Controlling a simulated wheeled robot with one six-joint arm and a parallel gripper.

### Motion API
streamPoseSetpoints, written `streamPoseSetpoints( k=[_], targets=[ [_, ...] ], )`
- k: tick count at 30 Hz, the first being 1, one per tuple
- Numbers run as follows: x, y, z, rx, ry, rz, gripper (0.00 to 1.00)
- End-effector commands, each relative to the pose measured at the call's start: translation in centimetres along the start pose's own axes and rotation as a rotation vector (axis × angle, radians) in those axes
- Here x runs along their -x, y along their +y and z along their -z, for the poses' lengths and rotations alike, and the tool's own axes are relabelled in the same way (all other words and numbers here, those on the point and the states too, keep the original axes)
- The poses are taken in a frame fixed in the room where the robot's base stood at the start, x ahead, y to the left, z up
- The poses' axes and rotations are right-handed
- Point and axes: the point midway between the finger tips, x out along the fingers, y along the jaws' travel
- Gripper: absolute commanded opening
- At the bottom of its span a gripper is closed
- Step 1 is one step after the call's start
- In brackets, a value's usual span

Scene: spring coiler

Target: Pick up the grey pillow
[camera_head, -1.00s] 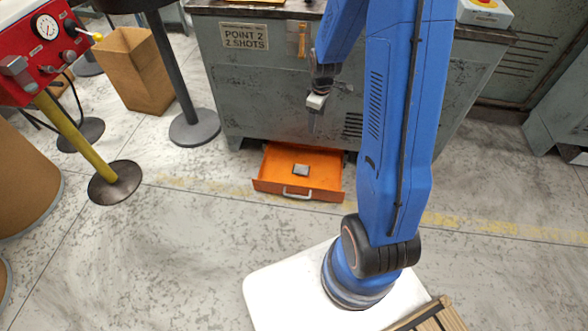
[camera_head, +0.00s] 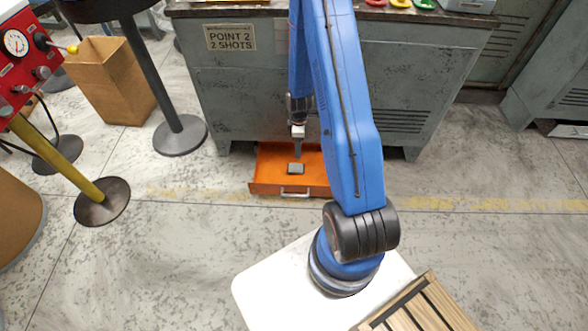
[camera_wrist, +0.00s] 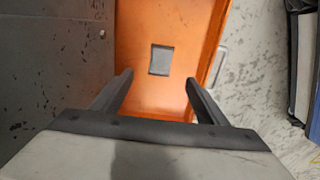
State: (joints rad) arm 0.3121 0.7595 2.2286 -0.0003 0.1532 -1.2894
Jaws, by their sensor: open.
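The grey pillow (camera_head: 295,168) is a small grey block lying flat in the open orange drawer (camera_head: 265,165) at the foot of the grey cabinet. It also shows in the wrist view (camera_wrist: 162,60), a little beyond and between the fingertips. My gripper (camera_head: 298,152) hangs pointing down above the drawer, just behind the pillow in the head view. In the wrist view my gripper (camera_wrist: 160,82) has its two dark fingers spread apart, with nothing between them. A gap remains between the fingers and the pillow.
The grey cabinet (camera_head: 225,90) rises behind the drawer, its front close to my gripper. A round-based dark stand (camera_head: 180,138) and a yellow post (camera_head: 60,155) stand at the left. A cardboard box (camera_head: 110,80) is farther back. The floor before the drawer is clear.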

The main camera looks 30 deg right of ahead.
Motion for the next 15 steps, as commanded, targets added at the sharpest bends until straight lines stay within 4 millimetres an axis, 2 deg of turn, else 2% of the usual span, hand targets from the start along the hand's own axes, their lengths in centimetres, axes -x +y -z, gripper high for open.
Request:
streamPoseSetpoints(
  k=[15],
  targets=[
    [-7.4, -0.1, 0.0, -0.001, -0.001, 0.002, 0.68]
  ],
)
